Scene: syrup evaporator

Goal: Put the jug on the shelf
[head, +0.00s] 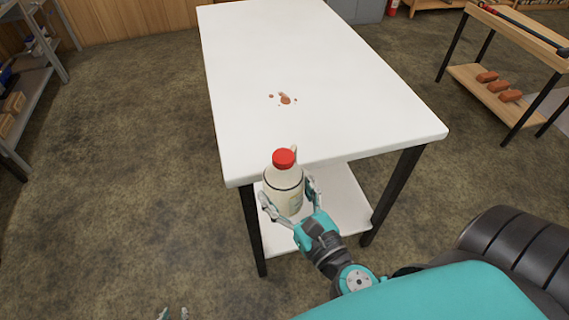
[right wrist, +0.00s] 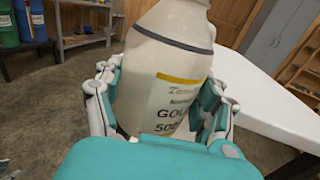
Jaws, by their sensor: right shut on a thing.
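The jug (head: 284,186) is cream-coloured with a red cap and a dark band near its shoulder. My right gripper (head: 289,198) is shut on it, with fingers on both sides of its body. The jug is upright and held at the near edge of the white table in the head view. In the right wrist view the jug (right wrist: 172,75) shows a yellow-edged label between the fingers; its top is cut off. A white lower shelf (head: 335,205) lies under the table, partly hidden by the jug and gripper. Only the fingertips of my left gripper (head: 173,314) show, apart and empty.
The white table (head: 350,85) has brown spots (head: 285,99) and is otherwise clear. A grey shelving rack (head: 33,80) with items stands at the left. A wooden bench (head: 520,40) with several reddish blocks on its lower board stands at the right. The floor at left is free.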

